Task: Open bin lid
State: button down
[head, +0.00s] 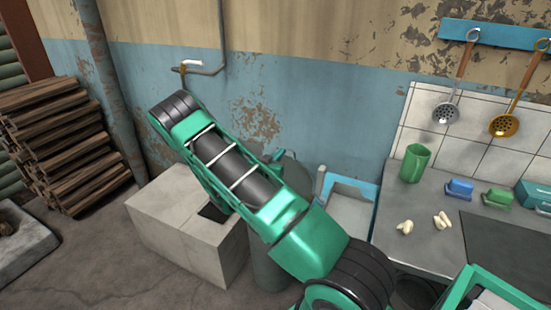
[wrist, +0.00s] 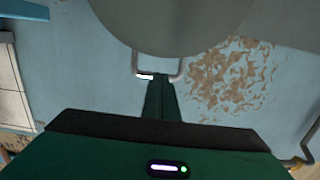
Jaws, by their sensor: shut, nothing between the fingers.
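A grey cylindrical bin (head: 268,268) stands on the floor behind my arm in the head view. A rounded grey part, seemingly its lid (head: 293,168), shows above my arm. My arm covers much of the bin, so I cannot tell how far the lid is raised. In the wrist view the rounded grey lid (wrist: 200,22) fills the top, with a thin metal loop handle (wrist: 181,66) at its edge. My gripper (wrist: 160,82) is shut and empty, its tips by the loop; contact is unclear.
A pale block (head: 165,225) stands left of the bin, with stacked wood (head: 65,145) further left. A counter (head: 425,235) at the right carries a green cup (head: 414,163). A wall pipe (head: 222,35) runs behind. Bare floor shows at lower left.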

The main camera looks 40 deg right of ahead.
dwell(0.3)
jog(key=w+d+y, duration=0.2)
jog(key=w+d, duration=0.2)
jog(key=d, duration=0.5)
jog(key=shift+r+g+y, duration=0.3)
jog(key=shift+r+g, duration=0.1)
jog(key=r+v, duration=0.1)
jog(key=v, duration=1.2)
jog(key=shift+r, duration=0.5)
jog(key=shift+a, duration=0.15)
